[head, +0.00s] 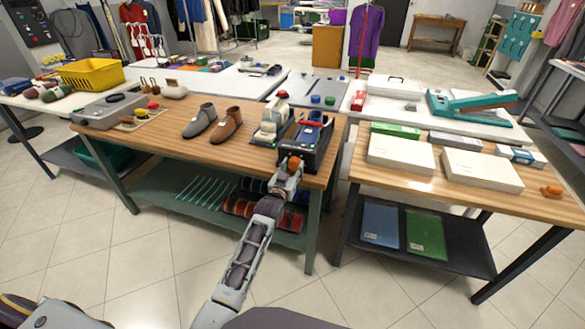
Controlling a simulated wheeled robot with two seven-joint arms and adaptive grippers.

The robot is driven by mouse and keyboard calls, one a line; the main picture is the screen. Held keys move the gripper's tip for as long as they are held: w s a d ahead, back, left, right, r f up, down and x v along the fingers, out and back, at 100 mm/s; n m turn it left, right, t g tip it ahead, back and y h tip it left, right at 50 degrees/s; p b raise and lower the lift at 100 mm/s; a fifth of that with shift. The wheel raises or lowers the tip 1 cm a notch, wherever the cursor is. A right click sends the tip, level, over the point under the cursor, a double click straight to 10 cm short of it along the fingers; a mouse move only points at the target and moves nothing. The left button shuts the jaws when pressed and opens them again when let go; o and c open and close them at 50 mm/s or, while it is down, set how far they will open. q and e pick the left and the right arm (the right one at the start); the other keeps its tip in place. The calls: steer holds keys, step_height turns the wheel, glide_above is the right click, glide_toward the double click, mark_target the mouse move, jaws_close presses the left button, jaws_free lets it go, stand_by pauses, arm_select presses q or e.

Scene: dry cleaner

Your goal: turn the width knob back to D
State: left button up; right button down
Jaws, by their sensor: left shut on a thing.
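A black machine (322,150) stands at the right end of the wooden workbench, with blue and red parts on top. My left arm reaches up from the bottom of the view to the machine's near face. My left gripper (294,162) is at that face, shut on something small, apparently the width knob. My right gripper is not in view.
A cream and green device (270,122) stands close left of the machine. Grey and brown shoes (226,126) are farther left. White boxes (401,153) lie on the right table, across a narrow gap. The shelf below holds rolls (262,212).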

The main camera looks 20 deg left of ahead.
arm_select(q)
steer(key=shift+f, duration=0.1)
steer(key=o, duration=0.8)
steer(key=shift+c, duration=0.2)
steer(key=shift+s, duration=0.1)
steer(key=shift+s, duration=0.15)
steer(key=s, duration=1.1)
steer(key=shift+s+a, duration=0.2)
steer(key=shift+s, duration=0.1)
stand_by(0.3)
